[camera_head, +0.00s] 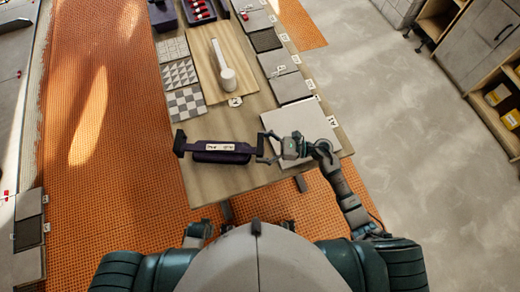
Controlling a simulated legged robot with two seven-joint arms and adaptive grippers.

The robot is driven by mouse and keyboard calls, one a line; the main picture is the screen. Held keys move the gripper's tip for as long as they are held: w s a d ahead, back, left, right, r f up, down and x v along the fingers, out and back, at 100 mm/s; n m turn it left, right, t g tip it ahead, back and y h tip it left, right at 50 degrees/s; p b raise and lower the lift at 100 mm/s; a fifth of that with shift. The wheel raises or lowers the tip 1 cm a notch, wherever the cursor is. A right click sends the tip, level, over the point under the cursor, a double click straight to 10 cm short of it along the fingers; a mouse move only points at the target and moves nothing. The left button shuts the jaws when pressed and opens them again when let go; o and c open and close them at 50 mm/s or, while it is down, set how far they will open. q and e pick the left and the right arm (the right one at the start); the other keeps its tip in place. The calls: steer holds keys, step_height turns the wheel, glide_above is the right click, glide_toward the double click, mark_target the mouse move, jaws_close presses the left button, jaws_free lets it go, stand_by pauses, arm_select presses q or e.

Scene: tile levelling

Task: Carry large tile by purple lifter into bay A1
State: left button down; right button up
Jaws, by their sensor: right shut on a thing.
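The purple lifter (184,148) is a long dark bar with a white label, at the near end of the wooden table. My right gripper (267,147) is shut on its right end. I cannot tell whether the lifter rests on the table or is held just above it. A large pale grey tile (291,118) lies flat at the table's near right corner, beside a tag that seems to read A1 (333,121). My right gripper and wrist cover its near part. The lifter lies to the left of this tile.
Patterned tile samples (185,103) line the table's left side, with a white long-handled tool (226,78) beside them. Darker tiles with tags (290,87) run up the right edge. A dark box with red items (199,12) stands at the far end. Shelves (490,100) stand right.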

steer(key=shift+f, duration=0.15)
steer(key=f, duration=0.3)
steer(key=shift+a, duration=0.65)
steer(key=shift+f, duration=0.1)
steer(key=shift+d+b, duration=0.25)
steer(key=shift+b, duration=0.05)
steer(key=o, duration=1.4)
steer(key=shift+d+f, duration=0.1)
steer(key=shift+d, duration=0.15)
steer(key=shift+a, duration=0.25)
steer(key=shift+d, duration=0.25)
steer(key=d, duration=0.7)
steer(key=s+d+b, duration=0.1)
steer(key=d, duration=0.2)
steer(key=shift+s+d, duration=0.1)
steer(key=shift+d, duration=0.3)
steer(key=shift+s+d, duration=0.1)
steer(key=shift+d, duration=0.35)
arm_select(q)
steer(key=r, duration=0.2)
steer(key=w+r, duration=0.1)
steer(key=r, duration=0.2)
steer(key=shift+w+a, duration=0.1)
steer(key=shift+w, duration=0.1)
arm_select(e)
steer(key=shift+a, duration=0.15)
